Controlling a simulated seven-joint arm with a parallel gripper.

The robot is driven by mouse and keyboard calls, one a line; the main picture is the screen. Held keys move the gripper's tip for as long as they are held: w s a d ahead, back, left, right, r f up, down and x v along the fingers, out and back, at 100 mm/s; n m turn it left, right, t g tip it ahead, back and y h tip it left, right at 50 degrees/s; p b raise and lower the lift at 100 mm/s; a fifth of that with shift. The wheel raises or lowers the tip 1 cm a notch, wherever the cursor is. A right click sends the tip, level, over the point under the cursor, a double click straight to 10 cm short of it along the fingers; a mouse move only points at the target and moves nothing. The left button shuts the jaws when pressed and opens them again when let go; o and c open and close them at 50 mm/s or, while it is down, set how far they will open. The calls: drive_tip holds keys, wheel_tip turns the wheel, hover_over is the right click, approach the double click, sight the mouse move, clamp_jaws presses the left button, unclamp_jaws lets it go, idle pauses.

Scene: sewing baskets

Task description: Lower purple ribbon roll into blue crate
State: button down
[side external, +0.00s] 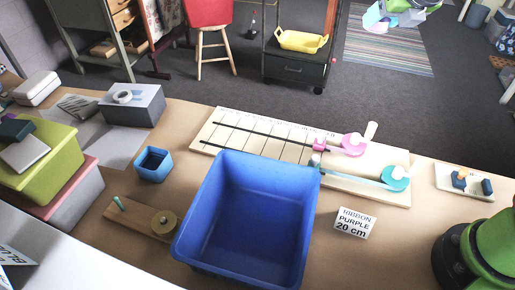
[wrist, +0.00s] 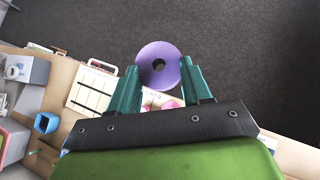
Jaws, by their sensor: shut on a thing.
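The purple ribbon roll (wrist: 158,53) is a round disc with a dark centre hole. In the wrist view it sits between the teal fingertips of my gripper (wrist: 158,72), which is shut on it and holds it in the air. The blue crate (side external: 194,215) stands on the table in the side view, open at the top, and its visible inside is empty.
Behind the crate lies a measuring board (side external: 213,139) with pink and teal knobs. A ribbon card (side external: 354,223) stands right of the crate. A small blue box (side external: 153,165) and a wooden block with a brass disc (side external: 162,224) are at its left. Green and pink boxes are far left.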

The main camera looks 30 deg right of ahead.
drive_tip(key=shift+a, duration=0.15)
drive_tip(key=s+a+f, duration=0.5)
drive_tip(key=s+a, duration=0.1)
drive_tip(key=a, duration=0.8)
drive_tip(key=s+a+f, duration=0.5)
drive_tip(key=s+a, duration=0.1)
drive_tip(key=a, duration=0.8)
drive_tip(key=s+a+f, duration=0.5)
drive_tip(key=s+a, duration=0.1)
drive_tip(key=a, duration=0.9)
drive_tip(key=shift+f, duration=0.4)
drive_tip(key=shift+w+d, duration=0.1)
drive_tip(key=shift+w, duration=0.1)
drive_tip(key=shift+w+d, duration=0.15)
drive_tip(key=shift+w, duration=0.35)
